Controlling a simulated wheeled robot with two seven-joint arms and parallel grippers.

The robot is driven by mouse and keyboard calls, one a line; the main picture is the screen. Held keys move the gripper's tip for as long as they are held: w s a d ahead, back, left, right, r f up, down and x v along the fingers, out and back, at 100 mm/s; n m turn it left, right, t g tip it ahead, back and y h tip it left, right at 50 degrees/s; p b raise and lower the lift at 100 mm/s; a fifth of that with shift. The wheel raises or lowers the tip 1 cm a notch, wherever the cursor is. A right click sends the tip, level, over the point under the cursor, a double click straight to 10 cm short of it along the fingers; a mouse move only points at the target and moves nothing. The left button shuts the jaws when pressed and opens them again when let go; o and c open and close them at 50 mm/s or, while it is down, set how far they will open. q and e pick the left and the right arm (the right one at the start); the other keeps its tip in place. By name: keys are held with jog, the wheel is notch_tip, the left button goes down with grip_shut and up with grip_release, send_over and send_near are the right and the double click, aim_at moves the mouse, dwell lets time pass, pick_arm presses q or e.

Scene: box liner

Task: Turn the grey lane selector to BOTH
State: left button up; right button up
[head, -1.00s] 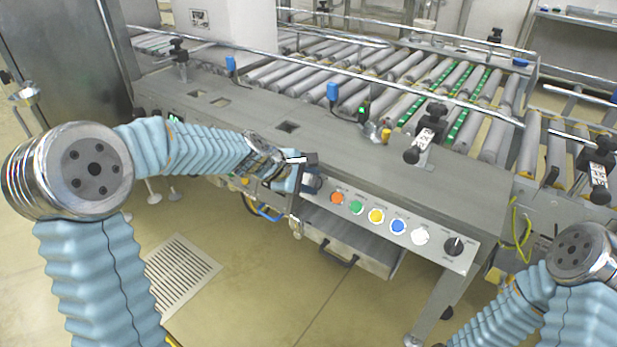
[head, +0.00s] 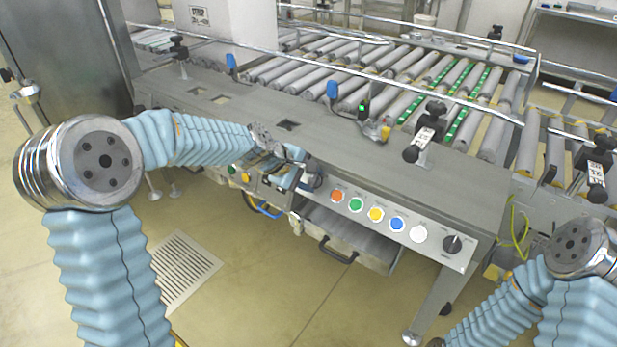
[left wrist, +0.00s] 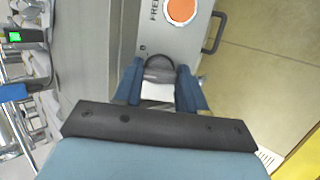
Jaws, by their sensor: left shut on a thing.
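The lane selector (left wrist: 158,62) is a dark grey rounded knob on the front control panel, seen in the left wrist view just below an orange button. My left gripper (left wrist: 159,74) is shut on it, with one blue finger on each side. My right gripper is out of view.
Right of the gripper the panel carries orange (head: 337,196), green (head: 356,205), yellow (head: 376,214), blue (head: 397,224) and white (head: 419,233) buttons and a black rotary switch (head: 453,245). A drawer (head: 345,240) with a dark handle is below. The roller conveyor (head: 400,80) lies behind.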

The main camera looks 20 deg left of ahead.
pick_arm(q)
jog(key=o, duration=0.8)
jog(key=shift+a, duration=0.3)
jog(key=shift+d, duration=0.1)
jog(key=v, duration=1.4)
jog(key=shift+p, duration=0.35)
